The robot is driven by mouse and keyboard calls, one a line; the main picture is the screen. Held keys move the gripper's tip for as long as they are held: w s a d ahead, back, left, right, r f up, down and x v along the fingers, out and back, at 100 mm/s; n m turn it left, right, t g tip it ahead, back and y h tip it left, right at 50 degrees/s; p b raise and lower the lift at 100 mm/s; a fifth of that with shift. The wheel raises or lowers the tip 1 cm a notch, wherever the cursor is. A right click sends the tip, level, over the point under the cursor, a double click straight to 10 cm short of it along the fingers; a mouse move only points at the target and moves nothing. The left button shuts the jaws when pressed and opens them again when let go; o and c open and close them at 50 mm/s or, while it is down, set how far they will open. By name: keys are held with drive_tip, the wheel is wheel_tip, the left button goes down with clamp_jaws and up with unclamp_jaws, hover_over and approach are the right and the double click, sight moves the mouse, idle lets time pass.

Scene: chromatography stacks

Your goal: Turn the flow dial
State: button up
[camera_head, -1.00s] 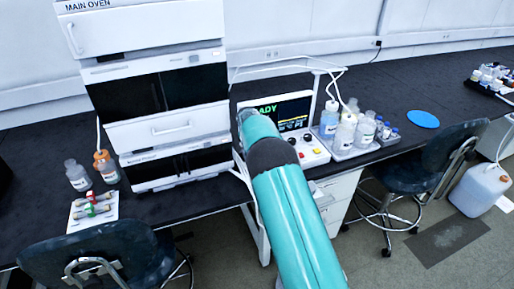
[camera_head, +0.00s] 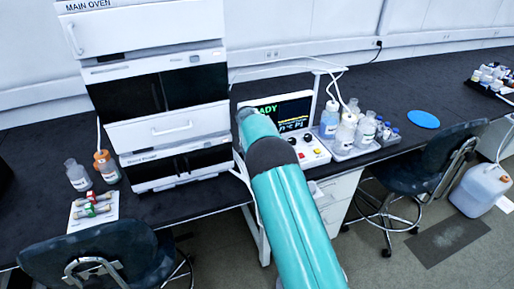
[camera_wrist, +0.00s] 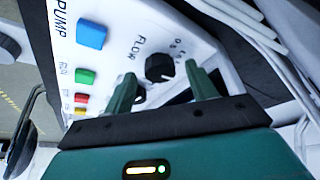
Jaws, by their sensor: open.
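The flow dial (camera_wrist: 158,67) is a black round knob on a white control panel, with "FLOW" printed beside it in the wrist view. My gripper (camera_wrist: 165,85) shows two green fingers, apart, pointing at the panel. The dial appears between and just beyond the fingertips, with no clear contact. Whether the fingers straddle it in depth I cannot tell. In the head view my teal arm covers part of the control panel (camera_head: 312,152), and the dial and gripper are hidden behind it.
The panel also carries a blue button (camera_wrist: 92,34), a green button (camera_wrist: 85,76) and smaller red and yellow ones. A screen (camera_head: 285,110) stands behind it. A tray of bottles (camera_head: 352,150) is close on the right; the stacked oven unit (camera_head: 165,100) is on the left.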

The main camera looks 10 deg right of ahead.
drive_tip(key=v, duration=1.3)
drive_tip(key=shift+s, duration=0.15)
